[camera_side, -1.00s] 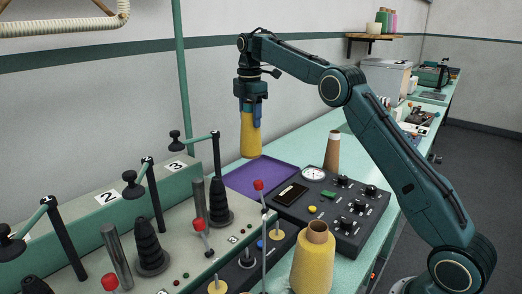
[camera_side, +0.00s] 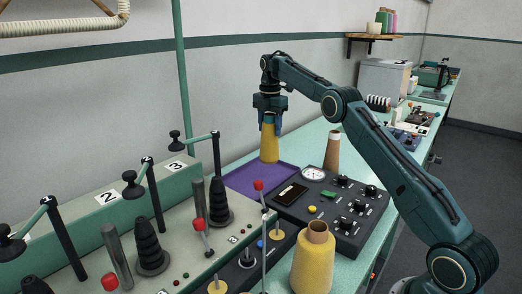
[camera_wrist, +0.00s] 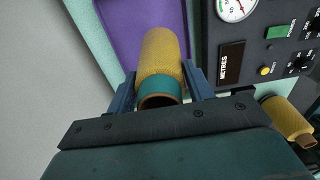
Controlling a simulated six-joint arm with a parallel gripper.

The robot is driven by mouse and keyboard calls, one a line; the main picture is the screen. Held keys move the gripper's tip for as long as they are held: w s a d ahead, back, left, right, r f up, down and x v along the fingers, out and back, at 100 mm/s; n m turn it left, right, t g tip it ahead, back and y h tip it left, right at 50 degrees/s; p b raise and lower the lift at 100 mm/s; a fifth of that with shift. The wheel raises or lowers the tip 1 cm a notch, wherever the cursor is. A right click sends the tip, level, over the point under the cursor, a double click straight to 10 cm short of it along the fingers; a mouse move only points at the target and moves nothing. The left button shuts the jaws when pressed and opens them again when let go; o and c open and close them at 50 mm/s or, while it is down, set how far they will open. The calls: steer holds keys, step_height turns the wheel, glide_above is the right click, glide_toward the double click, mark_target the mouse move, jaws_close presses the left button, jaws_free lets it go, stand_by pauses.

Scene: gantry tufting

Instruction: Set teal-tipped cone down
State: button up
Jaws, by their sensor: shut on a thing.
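The teal-tipped cone is a yellow yarn cone (camera_side: 269,147) with a teal band at its top, which shows in the wrist view (camera_wrist: 162,86). My gripper (camera_side: 269,127) is shut on its upper end, with a blue finger on each side (camera_wrist: 158,90). The cone hangs upright, wide end down, over the back part of the purple tray (camera_side: 243,184). I cannot tell whether its base touches the tray. The tray also shows in the wrist view (camera_wrist: 118,28).
A control panel with a gauge (camera_side: 330,208) stands right of the tray. A brown cone (camera_side: 332,152) is behind it, and another yellow cone (camera_side: 313,262) is in front. The machine with posts and dark spindles (camera_side: 150,248) fills the lower left.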

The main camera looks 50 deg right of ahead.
steer(key=shift+f, duration=1.8)
steer(key=shift+f, duration=1.85)
steer(key=o, duration=1.1)
steer(key=shift+r, duration=0.15)
steer(key=shift+r, duration=3.8)
